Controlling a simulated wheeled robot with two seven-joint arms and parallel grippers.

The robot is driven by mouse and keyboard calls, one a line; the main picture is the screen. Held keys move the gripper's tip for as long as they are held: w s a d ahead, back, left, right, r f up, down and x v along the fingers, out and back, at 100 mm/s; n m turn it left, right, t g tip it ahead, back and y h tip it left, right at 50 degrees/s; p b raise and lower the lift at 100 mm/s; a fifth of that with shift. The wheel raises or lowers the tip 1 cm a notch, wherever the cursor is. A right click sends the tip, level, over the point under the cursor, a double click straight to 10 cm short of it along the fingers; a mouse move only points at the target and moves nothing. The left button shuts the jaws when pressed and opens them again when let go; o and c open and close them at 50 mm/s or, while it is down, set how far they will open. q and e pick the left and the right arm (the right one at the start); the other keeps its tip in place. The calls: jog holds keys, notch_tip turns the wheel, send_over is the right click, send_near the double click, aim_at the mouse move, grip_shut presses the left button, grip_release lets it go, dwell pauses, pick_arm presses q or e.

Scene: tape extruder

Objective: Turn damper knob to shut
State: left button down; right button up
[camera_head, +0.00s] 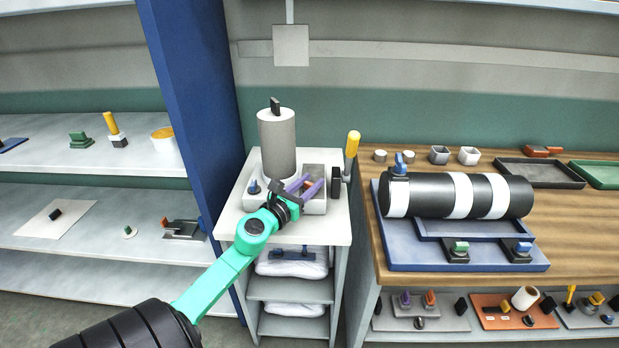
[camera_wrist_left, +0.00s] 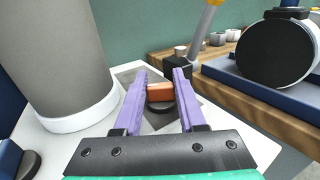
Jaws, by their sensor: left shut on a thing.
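My left gripper (camera_head: 315,180) reaches over the pale stand, its purple fingers pointing away toward the back right. In the left wrist view, an orange knob (camera_wrist_left: 159,92) on a round dark base sits between the fingers. The fingers are shut on the knob from both sides; the exact contact is hard to see. The knob stands on a grey plate (camera_wrist_left: 127,75). In the head view the knob cannot be made out behind the fingers. No lettering shows to tell the damper or its shut mark. My right gripper is not in view.
A tall grey cylinder (camera_head: 277,145) stands just left of the gripper. A blue knob (camera_head: 254,187) is beside it. A yellow-handled lever (camera_head: 352,143) and a black block (camera_head: 336,182) stand close on the right. A black-and-white barrel (camera_head: 460,195) lies on the wooden bench.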

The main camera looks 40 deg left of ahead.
pick_arm(q)
jog(key=n+y+p, duration=0.1)
jog(key=y+p, duration=0.1)
jog(key=n+g+y+p, duration=0.1)
jog(key=n+y+p, duration=0.1)
jog(key=p, duration=0.1)
jog(key=shift+r+y, duration=0.3)
jog(key=shift+r, duration=0.05)
jog(key=shift+f+n+g+y+p, duration=0.1)
jog(key=shift+n+g+y+p, duration=0.55)
jog(key=shift+y, duration=0.35)
jog(key=shift+f+n+g+y+p, duration=0.2)
jog(key=shift+n+g+y+p, duration=0.4)
jog(key=shift+n+y, duration=0.5)
jog(key=shift+c, duration=2.4)
grip_release()
jog(key=b+v, duration=0.1)
jog(key=v, duration=1.3)
jog(key=shift+d+b, duration=0.25)
jog(key=shift+b, duration=0.1)
jog(key=shift+s, duration=0.15)
